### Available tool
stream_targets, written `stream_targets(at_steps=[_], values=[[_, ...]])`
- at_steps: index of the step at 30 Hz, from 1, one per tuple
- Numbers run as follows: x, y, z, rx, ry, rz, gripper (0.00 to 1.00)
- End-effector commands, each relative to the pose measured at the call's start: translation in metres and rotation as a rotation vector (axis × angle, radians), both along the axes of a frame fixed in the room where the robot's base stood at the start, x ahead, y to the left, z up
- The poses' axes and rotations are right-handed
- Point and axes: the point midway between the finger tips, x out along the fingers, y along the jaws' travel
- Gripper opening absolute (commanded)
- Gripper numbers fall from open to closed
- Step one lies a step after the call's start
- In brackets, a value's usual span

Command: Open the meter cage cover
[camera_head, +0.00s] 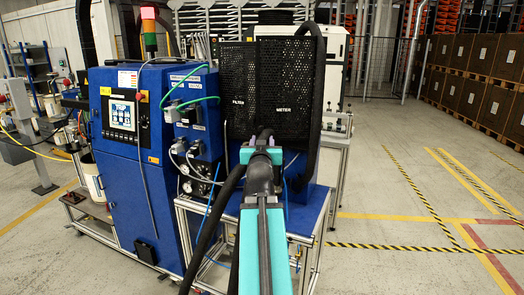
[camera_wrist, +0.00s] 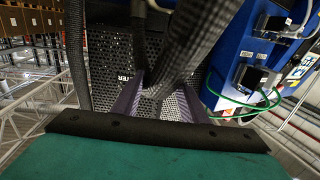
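The meter cage cover (camera_head: 290,78) is a black perforated panel marked METER on the blue machine, beside a panel marked FILTER (camera_head: 235,85). It looks closed. My gripper (camera_head: 268,148) is in front of the cage's lower part, seen from behind, with its tips mostly hidden by my arm. In the wrist view my gripper (camera_wrist: 163,92) has two purple fingers standing apart, with perforated mesh (camera_wrist: 108,60) behind them. Dark hoses cross in front of part of this view. I see nothing held between the fingers, and I cannot tell whether they touch the mesh.
A blue cabinet (camera_head: 150,180) with a screen and green and blue cables stands left of the cage. A thick black hose (camera_head: 318,90) runs down the cage's right side. A blue-topped metal frame table (camera_head: 312,208) is below. Open floor (camera_head: 400,200) lies to the right.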

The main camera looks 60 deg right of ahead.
Motion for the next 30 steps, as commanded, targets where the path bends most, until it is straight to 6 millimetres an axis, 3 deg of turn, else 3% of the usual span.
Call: stream_targets(at_steps=[30], values=[[-0.010,0.017,-0.003,0.000,0.000,0.004,0.39]])
